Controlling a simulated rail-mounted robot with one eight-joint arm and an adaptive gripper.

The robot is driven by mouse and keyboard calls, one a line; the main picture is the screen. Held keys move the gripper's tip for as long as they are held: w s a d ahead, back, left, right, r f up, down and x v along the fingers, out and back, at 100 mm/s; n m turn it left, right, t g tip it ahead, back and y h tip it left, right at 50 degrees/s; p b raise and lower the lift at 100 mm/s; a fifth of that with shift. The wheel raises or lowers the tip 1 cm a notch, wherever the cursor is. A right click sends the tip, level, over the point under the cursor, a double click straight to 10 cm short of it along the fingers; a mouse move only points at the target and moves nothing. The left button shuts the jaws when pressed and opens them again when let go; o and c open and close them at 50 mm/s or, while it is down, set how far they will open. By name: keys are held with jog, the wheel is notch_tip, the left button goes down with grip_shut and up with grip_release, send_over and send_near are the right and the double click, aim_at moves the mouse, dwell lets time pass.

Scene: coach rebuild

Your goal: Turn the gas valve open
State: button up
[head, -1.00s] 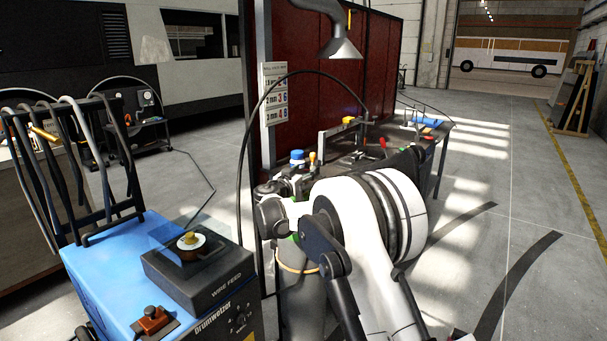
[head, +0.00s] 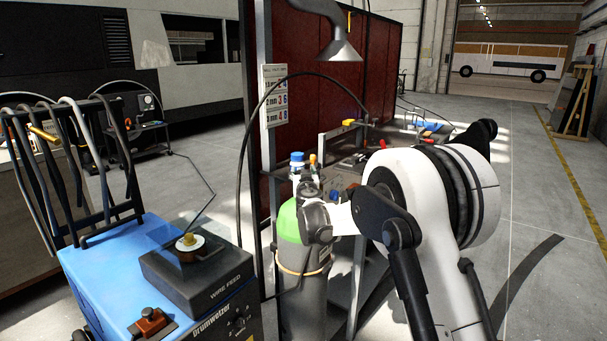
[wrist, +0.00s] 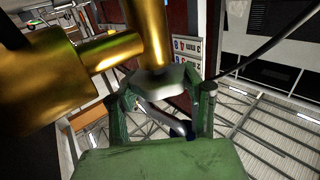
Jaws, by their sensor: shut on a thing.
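The gas cylinder (head: 303,285), grey with a green shoulder, stands upright in the head view beside the welding machine. A blue cap (head: 297,157) and an orange piece (head: 312,158) show at its top. My gripper (head: 310,188) is at the cylinder top, partly hidden by my own wrist. In the wrist view, which is rolled over, a brass valve body (wrist: 45,80) and stem (wrist: 154,35) fill the upper part.
The blue welding machine (head: 110,285) with its wire feed box (head: 200,272) stands to the left. A dark red screen (head: 300,110) rises behind the cylinder, with a work table (head: 345,182) beyond.

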jog(key=o, duration=1.2)
jog(key=s, duration=0.4)
jog(key=s+d, duration=0.1)
jog(key=s, duration=0.3)
jog(key=s+d, duration=0.1)
jog(key=s, duration=0.3)
jog(key=shift+w, duration=0.1)
